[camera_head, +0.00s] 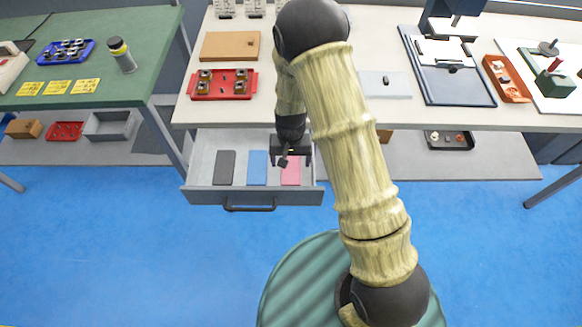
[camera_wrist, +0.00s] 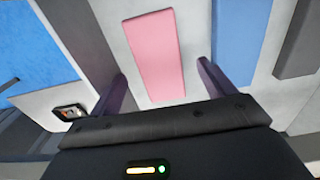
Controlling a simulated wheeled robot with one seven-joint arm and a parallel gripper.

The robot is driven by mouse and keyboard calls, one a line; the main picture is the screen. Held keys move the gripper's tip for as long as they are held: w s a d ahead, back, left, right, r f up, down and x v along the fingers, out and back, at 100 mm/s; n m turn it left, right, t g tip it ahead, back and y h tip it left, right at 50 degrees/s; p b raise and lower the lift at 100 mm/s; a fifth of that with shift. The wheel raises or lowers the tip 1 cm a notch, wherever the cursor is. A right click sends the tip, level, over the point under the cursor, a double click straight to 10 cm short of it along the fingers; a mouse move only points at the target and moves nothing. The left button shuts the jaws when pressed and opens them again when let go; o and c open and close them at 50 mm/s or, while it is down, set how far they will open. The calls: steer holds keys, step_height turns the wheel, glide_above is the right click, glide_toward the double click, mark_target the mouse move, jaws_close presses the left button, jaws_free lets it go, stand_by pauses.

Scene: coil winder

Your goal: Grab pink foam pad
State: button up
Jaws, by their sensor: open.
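The pink foam pad (camera_head: 290,172) lies flat in an open drawer (camera_head: 202,196), to the right of a blue pad (camera_head: 257,168) and a dark grey pad (camera_head: 224,168). My gripper (camera_head: 292,160) is over the drawer, above the pink pad, and partly covers its far end in the head view. In the wrist view the pink pad (camera_wrist: 154,50) lies ahead between the two spread fingers (camera_wrist: 160,80). The fingers are open and empty, and the pad appears apart from them. The blue pad (camera_wrist: 240,38) lies beside the right finger in that view.
The workbench top (camera_head: 420,112) overhangs just behind the drawer. On it are a red tray (camera_head: 222,95), a brown board (camera_head: 230,46) and a dark blue tray (camera_head: 468,92). The drawer's walls surround the pads closely. The blue floor (camera_head: 120,250) in front is clear.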

mark_target(291, 168)
step_height(291, 168, down, 3)
steer(key=shift+d+r, duration=0.1)
steer(key=shift+s, duration=0.1)
steer(key=shift+s, duration=0.1)
steer(key=c, duration=1.1)
